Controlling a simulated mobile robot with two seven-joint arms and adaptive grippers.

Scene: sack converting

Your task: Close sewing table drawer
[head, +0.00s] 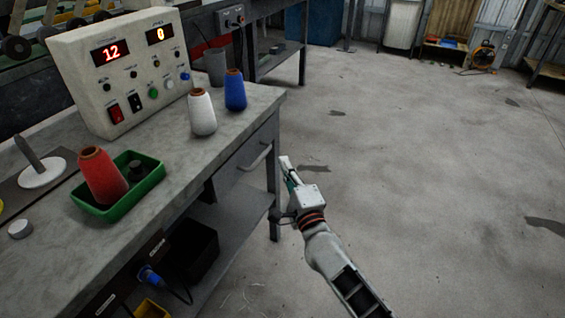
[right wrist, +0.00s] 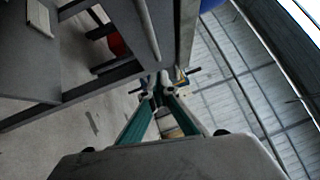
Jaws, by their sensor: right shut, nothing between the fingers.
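The grey sewing table (head: 225,120) runs along the left of the head view. Its drawer (head: 237,163) is under the top near the right end, with a pale bar handle (head: 258,158) on its front. I cannot tell from this angle how far the drawer stands out. My right gripper (head: 286,166) is shut and empty, just right of the drawer front and table leg, apart from the handle in the picture. In the right wrist view, its fingers (right wrist: 162,88) meet below grey table parts. My left gripper is not in view.
On the tabletop stand a control box (head: 120,70), a white cone (head: 202,112), a blue cone (head: 235,90) and a green tray (head: 145,190) with a red cone (head: 101,175). A lower shelf (head: 235,235) holds a black bin. The concrete floor (head: 420,170) to the right is clear.

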